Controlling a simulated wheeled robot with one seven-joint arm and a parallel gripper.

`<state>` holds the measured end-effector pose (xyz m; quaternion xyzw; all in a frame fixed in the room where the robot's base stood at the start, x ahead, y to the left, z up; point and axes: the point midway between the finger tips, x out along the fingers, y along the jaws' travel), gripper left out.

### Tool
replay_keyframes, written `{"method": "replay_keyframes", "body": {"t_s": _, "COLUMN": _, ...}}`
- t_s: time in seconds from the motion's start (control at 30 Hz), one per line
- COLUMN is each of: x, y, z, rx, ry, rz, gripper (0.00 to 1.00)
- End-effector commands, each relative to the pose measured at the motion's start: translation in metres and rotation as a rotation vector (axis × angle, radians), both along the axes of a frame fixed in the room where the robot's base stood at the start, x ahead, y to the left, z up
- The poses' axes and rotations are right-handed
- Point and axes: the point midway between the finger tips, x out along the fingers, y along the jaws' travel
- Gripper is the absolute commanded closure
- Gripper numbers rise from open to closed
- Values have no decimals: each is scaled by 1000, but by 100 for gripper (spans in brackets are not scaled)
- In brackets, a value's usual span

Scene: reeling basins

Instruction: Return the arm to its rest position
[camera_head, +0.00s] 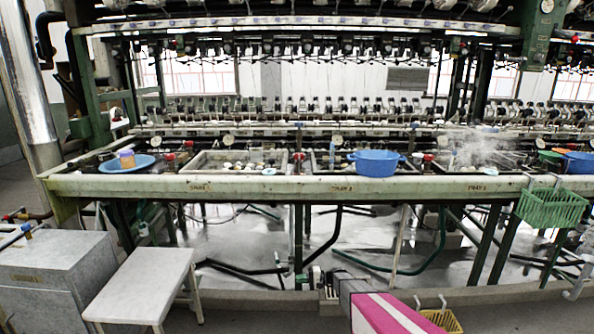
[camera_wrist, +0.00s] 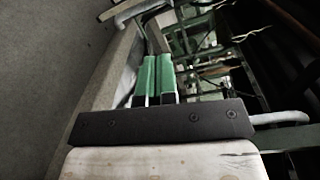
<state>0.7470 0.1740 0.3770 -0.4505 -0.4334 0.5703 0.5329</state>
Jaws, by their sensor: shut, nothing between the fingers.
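My gripper (camera_wrist: 156,80) shows in the wrist view as two green-padded fingers side by side beyond a dark plate. The fingers are shut with nothing held between them. In the wrist view it points toward a grey floor, a pale ledge and dark green framework, and I see no object touching the fingertips.
A long reeling bench (camera_head: 245,187) crosses the head view, with a blue basin (camera_head: 376,168) and a blue tray (camera_head: 127,168). A green basket (camera_head: 551,208) hangs at its right. A white stool (camera_head: 143,287) and grey cabinet (camera_head: 50,285) stand front left; a yellow basket (camera_head: 441,321) sits low right.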

Motion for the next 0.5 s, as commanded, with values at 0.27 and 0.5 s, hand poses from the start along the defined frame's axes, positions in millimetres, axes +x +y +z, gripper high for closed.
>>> {"method": "replay_keyframes", "body": {"t_s": 0.27, "x": -110, "y": -28, "z": 69, "rx": -499, "ry": -8, "rz": 133, "gripper": 100}}
{"method": "replay_keyframes", "body": {"t_s": 0.5, "x": -190, "y": -82, "z": 118, "rx": -939, "ry": -60, "rz": 176, "gripper": 100}}
